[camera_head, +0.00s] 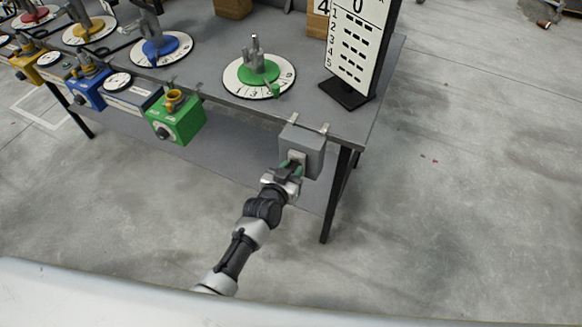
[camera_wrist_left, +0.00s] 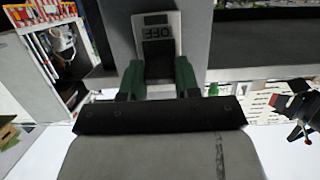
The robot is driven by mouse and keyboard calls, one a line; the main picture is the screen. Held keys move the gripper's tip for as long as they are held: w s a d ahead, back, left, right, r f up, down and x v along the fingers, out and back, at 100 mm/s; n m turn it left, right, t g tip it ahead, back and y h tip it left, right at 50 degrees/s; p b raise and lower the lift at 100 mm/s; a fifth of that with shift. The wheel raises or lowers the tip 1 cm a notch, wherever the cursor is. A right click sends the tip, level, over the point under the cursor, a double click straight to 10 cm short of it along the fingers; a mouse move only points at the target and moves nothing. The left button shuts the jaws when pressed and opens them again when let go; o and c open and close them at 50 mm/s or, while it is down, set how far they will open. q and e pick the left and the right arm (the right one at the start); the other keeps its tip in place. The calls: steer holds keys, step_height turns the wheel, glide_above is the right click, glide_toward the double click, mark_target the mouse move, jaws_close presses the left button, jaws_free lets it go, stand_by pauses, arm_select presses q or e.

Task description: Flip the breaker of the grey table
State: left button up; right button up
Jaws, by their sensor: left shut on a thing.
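The breaker (camera_head: 310,150) is a grey box clamped to the front edge of the grey table (camera_head: 205,85), near its right corner. In the left wrist view its light switch plate (camera_wrist_left: 155,20) bears an upside-down OFF label and a dark switch lever (camera_wrist_left: 158,55). My left gripper (camera_head: 291,165) reaches the front of the box. Its green fingertips (camera_wrist_left: 158,75) stand on both sides of the lever and are shut on it. The fingers partly hide the lever in the head view. My right gripper is in neither view.
A green box (camera_head: 176,120) hangs on the table edge left of the breaker, with blue and yellow ones further left. A green dial (camera_head: 258,75) and a number sign (camera_head: 354,45) stand on the table. A black table leg (camera_head: 335,205) is below the breaker.

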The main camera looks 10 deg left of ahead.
arm_select(q)
steer(key=o, duration=0.9)
steer(key=shift+s, duration=0.15)
steer(key=v, duration=1)
steer(key=shift+s+a+r, duration=0.1)
steer(key=shift+s+a, duration=0.1)
steer(key=shift+s, duration=0.05)
